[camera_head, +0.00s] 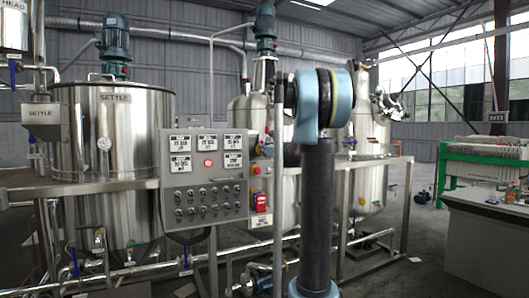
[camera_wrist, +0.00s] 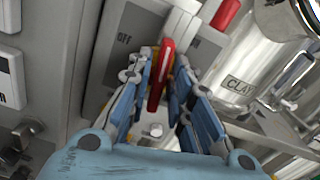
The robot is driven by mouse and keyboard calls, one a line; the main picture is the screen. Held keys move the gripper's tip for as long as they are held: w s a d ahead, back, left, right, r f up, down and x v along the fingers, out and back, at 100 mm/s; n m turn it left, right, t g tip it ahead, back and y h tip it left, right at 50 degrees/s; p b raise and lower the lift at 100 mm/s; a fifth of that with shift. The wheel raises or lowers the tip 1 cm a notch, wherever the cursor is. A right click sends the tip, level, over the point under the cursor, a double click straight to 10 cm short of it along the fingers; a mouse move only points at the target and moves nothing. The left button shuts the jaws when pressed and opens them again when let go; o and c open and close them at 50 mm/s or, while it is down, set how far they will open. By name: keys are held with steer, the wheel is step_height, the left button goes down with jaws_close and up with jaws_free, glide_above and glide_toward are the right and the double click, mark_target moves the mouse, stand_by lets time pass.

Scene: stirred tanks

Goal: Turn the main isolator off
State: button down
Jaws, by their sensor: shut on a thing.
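The main isolator's red handle (camera_wrist: 160,76) shows in the wrist view, long and slightly tilted, in front of a grey plate (camera_wrist: 125,62) marked OFF at its upper left. A little yellow shows behind the handle. My gripper (camera_wrist: 163,62) has its blue fingers on both sides of the handle and is shut on it. In the head view a small red and yellow switch (camera_head: 260,203) sits at the right side of the grey control panel (camera_head: 178,205). My arm stands to the right of it there, and I cannot make out the gripper in that view.
A steel tank marked CLAY (camera_wrist: 236,84) and pipework lie to the right in the wrist view. Another red part (camera_wrist: 225,14) shows above the gripper. In the head view a SETTLE tank (camera_head: 115,135) stands left of the panel.

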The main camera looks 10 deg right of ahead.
steer(key=shift+s+a+f+n, duration=0.1)
steer(key=shift+a+f+n, duration=0.1)
steer(key=shift+n, duration=2.4)
steer(key=shift+s+a+f+n, duration=0.1)
steer(key=shift+a+f+n, duration=0.15)
steer(key=shift+n, duration=2.35)
steer(key=shift+s+a+f+n, duration=0.1)
steer(key=shift+a+f+n, duration=0.1)
steer(key=shift+n, duration=2.4)
steer(key=c, duration=1.7)
jaws_free()
steer(key=shift+w+f, duration=0.1)
steer(key=shift+o, duration=0.2)
steer(key=shift+d, duration=0.1)
